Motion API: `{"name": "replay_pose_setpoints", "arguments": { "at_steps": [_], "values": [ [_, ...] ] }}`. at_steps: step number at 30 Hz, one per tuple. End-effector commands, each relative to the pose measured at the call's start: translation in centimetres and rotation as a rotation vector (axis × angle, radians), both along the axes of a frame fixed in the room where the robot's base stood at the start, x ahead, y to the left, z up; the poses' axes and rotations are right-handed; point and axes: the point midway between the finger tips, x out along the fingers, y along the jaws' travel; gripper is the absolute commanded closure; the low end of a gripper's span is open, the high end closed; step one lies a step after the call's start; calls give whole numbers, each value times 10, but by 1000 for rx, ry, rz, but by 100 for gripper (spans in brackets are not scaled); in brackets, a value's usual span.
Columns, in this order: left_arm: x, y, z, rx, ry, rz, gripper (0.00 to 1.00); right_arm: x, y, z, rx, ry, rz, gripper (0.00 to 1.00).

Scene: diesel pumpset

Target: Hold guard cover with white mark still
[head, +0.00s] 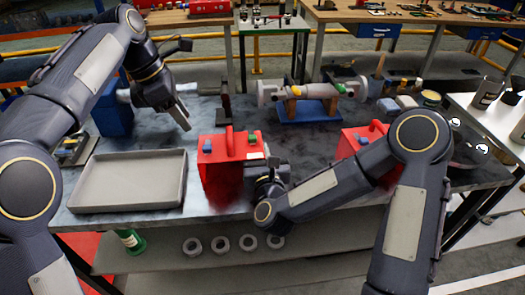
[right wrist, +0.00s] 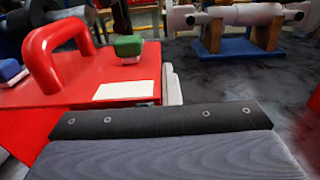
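The guard cover with the white mark (head: 220,165) is a red box with a loop handle, standing near the front of the table. A blue block and a green block sit on its top. Its white mark (right wrist: 124,90) shows clearly in the right wrist view. My right gripper (head: 265,165) is at the cover's right side. In the right wrist view one pale finger (right wrist: 172,86) stands against or very close to the cover's edge; the other finger is hidden, so its grip is unclear. My left gripper (head: 180,114) is above the table, left of the cover, with its finger gap not clear.
A grey tray (head: 130,181) lies at the front left. A second red cover (head: 362,135) is partly behind my right arm. A pump-like assembly on a blue base (head: 308,112) stands at the back. Grey rings (head: 220,243) lie on the lower shelf.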

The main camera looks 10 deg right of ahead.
Motion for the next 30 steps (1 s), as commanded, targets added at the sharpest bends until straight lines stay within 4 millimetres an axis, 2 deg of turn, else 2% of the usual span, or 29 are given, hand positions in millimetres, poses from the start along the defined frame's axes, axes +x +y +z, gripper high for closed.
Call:
{"name": "replay_pose_setpoints", "arguments": {
  "at_steps": [12, 17, 20, 21, 26, 30],
  "values": [
    [0, 0, 0, 0, 0, 0, 64, 0, 0, 0, 0, 0, 0, 100],
    [2, -8, -2, -24, -16, 1, 85, 0, 0, 0, 0, 0, 0, 100],
    [8, -30, -6, -88, -60, 6, 98, 0, 0, 0, 0, 0, 0, 100],
    [11, -43, -7, -129, -84, 11, 100, 0, 0, 0, 0, 0, 0, 100],
    [19, -109, -7, -342, -201, 71, 100, 0, 0, 0, 0, 0, 0, 100],
    [18, -162, 2, -537, -282, 165, 100, 0, 0, 0, 0, 0, 0, 100]
  ]
}}
